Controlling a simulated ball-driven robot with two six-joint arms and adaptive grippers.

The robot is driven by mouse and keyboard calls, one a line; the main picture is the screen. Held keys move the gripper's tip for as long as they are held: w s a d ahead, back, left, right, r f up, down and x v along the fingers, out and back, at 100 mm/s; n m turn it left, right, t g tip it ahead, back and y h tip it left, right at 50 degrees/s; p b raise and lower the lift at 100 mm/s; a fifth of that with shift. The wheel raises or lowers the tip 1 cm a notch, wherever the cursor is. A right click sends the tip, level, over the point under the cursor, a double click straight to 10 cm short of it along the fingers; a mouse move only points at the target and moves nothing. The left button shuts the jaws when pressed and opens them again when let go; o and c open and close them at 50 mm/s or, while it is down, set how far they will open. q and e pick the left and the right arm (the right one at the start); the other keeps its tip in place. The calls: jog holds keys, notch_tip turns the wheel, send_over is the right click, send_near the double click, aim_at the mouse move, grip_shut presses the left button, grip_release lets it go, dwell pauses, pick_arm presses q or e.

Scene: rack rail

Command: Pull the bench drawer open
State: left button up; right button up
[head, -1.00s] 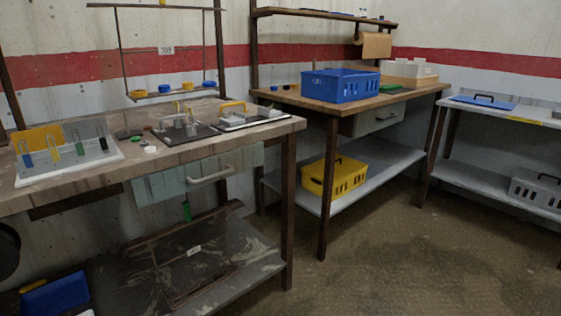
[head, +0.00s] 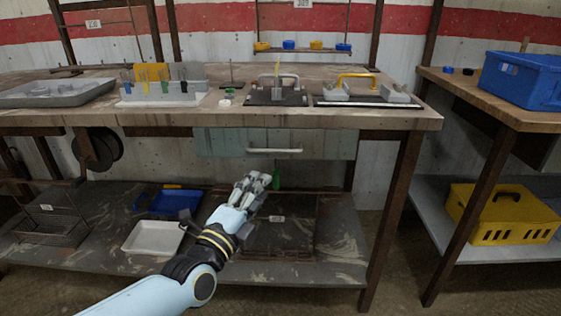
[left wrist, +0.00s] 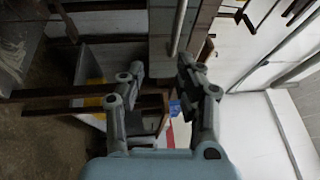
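The bench drawer (head: 225,143) has a pale blue-grey front under the worn bench top and looks shut. Its light bar handle (head: 275,151) runs level across the middle of the front. My left gripper (head: 256,182) is in front of and below the handle, apart from it. In the left wrist view my left gripper (left wrist: 161,68) has its two fingers spread with nothing between them. A pale bar that looks like the handle (left wrist: 180,28) shows beyond the fingertips there. My right gripper is in neither view.
The bench top (head: 190,121) carries a rack of tools and small fixtures. The lower shelf (head: 335,235) holds a blue bin (head: 172,202) and a white tray (head: 153,238). A second bench at the right has a yellow crate (head: 503,213) beneath it. A green item hangs below the drawer.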

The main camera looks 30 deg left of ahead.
aim_at(279, 152)
pick_arm(q)
jog(key=shift+t+y, duration=0.3)
jog(key=x, duration=0.3)
jog(key=r+b+x, duration=0.1)
jog(key=x, duration=0.3)
jog(key=b+x, duration=0.1)
jog(key=x, duration=0.2)
jog(key=shift+a+r, duration=0.1)
jog(key=shift+r, duration=0.15)
jog(key=shift+w+r, duration=0.1)
jog(key=shift+w, duration=0.3)
jog(key=shift+w+a+r, duration=0.1)
jog(key=shift+w, duration=0.05)
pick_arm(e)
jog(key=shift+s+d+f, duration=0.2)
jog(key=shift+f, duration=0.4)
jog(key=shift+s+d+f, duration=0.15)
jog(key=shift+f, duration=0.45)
pick_arm(q)
grip_shut()
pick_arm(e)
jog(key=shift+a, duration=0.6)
